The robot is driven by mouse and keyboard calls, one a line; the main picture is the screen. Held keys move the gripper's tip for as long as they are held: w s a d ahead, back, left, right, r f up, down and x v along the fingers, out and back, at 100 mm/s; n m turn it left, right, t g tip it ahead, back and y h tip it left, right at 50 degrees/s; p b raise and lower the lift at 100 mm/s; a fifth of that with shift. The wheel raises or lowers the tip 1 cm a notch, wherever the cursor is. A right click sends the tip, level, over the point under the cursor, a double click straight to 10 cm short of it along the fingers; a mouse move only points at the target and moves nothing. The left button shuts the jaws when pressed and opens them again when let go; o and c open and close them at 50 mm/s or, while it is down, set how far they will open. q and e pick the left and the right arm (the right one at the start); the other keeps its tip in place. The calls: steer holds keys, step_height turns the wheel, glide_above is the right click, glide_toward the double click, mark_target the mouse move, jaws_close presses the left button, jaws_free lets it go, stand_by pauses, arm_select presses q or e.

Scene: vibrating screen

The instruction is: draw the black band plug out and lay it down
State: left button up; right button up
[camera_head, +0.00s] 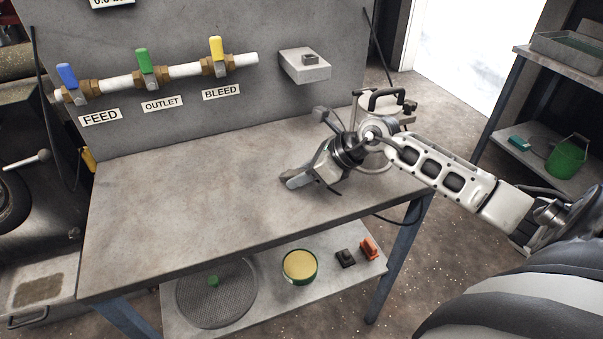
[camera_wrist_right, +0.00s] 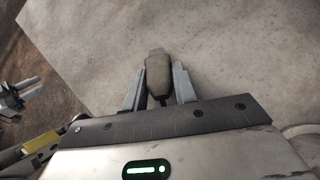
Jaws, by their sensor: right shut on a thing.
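My right gripper (camera_head: 291,182) is low over the right part of the grey bench top (camera_head: 190,190). It is shut on a small grey-brown plug-like piece (camera_wrist_right: 159,75), which sits between the two fingers in the right wrist view. The piece has a lighter grey tip, and a dark strand shows at its near end. I cannot make out a black band on it. From these views I cannot tell whether the piece touches the bench. My left gripper is not seen in the head view.
A device with a black handle (camera_head: 386,95) stands behind my right wrist. A grey wall box (camera_head: 304,66) and a pipe with three coloured valves (camera_head: 190,70) are at the back. The bench's left and middle are clear. The lower shelf (camera_head: 240,320) holds several items.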

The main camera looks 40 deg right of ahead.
steer(key=o, duration=1)
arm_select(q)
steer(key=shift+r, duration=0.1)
arm_select(e)
steer(key=shift+o, duration=0.2)
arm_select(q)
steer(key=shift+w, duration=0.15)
arm_select(e)
steer(key=shift+s+d+r, duration=0.25)
steer(key=shift+r, duration=0.05)
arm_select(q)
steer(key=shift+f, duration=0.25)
arm_select(e)
steer(key=v, duration=1.5)
